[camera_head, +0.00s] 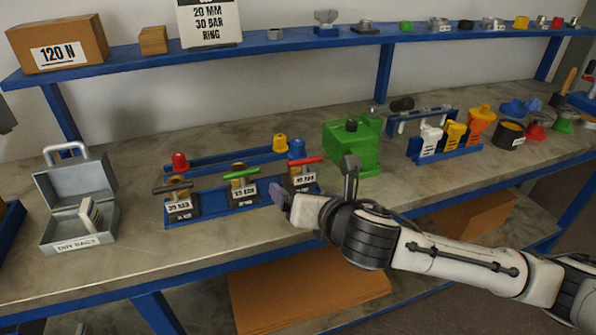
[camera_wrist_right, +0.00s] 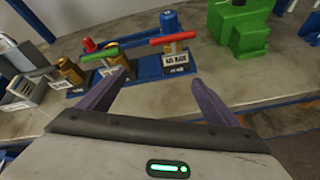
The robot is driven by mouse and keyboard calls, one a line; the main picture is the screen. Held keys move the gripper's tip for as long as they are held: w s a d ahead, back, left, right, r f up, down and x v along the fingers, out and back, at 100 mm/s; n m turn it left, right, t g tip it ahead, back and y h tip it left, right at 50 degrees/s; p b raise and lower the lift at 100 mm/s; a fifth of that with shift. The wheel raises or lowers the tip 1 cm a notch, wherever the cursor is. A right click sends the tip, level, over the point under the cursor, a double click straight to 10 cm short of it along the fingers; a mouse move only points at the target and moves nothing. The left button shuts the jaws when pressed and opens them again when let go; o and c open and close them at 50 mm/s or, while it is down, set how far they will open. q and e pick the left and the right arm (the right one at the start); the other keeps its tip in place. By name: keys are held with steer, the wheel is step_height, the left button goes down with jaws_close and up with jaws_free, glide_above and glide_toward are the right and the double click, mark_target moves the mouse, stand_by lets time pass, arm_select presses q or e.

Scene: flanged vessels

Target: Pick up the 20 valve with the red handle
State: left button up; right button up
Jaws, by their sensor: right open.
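The valve with the red handle (camera_head: 307,161) stands at the right end of a blue rack (camera_head: 240,206) on the bench, with a small label on its front that I cannot read surely. In the right wrist view the red-handled valve (camera_wrist_right: 175,48) is ahead of the fingers, just beyond the gap between them. My right gripper (camera_head: 284,196) is in front of the rack's right end; its purple fingers (camera_wrist_right: 160,82) are spread and empty, apart from the valve. The rack also holds a green-handled valve (camera_head: 241,183) and a dark-handled valve (camera_head: 177,198). My left gripper is not in view.
A green block (camera_head: 352,148) stands close on the right. An open grey case (camera_head: 76,200) is at left. A blue shelf (camera_head: 300,45) runs above. Bare bench lies in front of the rack.

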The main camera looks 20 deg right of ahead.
mark_target(300, 158)
steer(key=shift+w+d+f+n+t+h, duration=0.15)
steer(key=shift+w+d+n, duration=0.4)
steer(key=shift+w, duration=1.55)
steer(key=shift+w+d+f+n+t+h, duration=0.15)
steer(key=shift+w+d+n, duration=0.4)
steer(key=shift+w, duration=1.6)
steer(key=shift+w+d+f+n+t, duration=0.3)
steer(key=shift+w+n, duration=0.4)
steer(key=shift+w, duration=1.4)
steer(key=shift+r, duration=0.15)
steer(key=shift+c, duration=0.4)
steer(key=c, duration=1.8)
steer(key=shift+r, duration=0.2)
jaws_close()
